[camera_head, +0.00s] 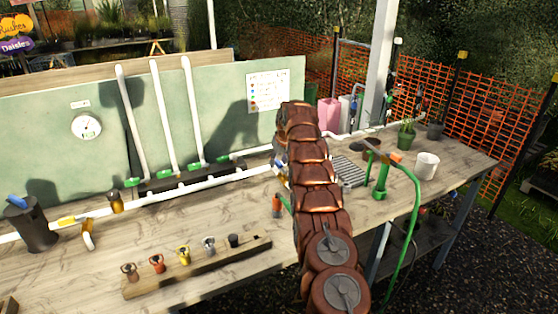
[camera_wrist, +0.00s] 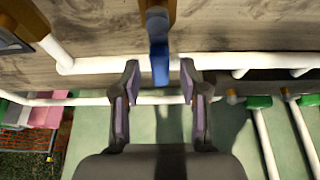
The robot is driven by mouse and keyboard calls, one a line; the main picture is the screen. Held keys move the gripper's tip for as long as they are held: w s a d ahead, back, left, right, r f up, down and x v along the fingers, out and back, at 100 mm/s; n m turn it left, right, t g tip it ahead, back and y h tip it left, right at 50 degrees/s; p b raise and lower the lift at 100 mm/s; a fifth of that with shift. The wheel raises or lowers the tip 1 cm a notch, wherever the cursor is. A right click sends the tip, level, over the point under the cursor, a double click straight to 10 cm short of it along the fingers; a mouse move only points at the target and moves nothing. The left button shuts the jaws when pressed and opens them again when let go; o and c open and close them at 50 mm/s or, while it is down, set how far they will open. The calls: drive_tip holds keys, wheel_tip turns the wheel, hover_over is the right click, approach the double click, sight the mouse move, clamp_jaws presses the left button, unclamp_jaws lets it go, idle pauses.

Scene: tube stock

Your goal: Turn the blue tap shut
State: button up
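In the wrist view the blue tap shows as a blue lever (camera_wrist: 159,58) under a brass-coloured body (camera_wrist: 160,10), in front of the white pipe (camera_wrist: 100,64). My gripper (camera_wrist: 160,76) is open, with one finger on each side of the lever's end. Gaps show between the lever and both fingers, so no contact is visible. In the head view my brown arm covers most of this spot and hides my gripper; only a small bluish bit shows at the arm's left edge.
Green valves (camera_head: 195,167) with upright white pipes stand at the green panel (camera_head: 40,130). A wooden strip (camera_head: 205,266) holds several coloured fittings at the bench front. A green hose stand (camera_head: 381,178) and white pot (camera_head: 427,165) stand right of my arm. The left bench front is largely clear.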

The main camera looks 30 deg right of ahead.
clamp_jaws()
idle(0.4)
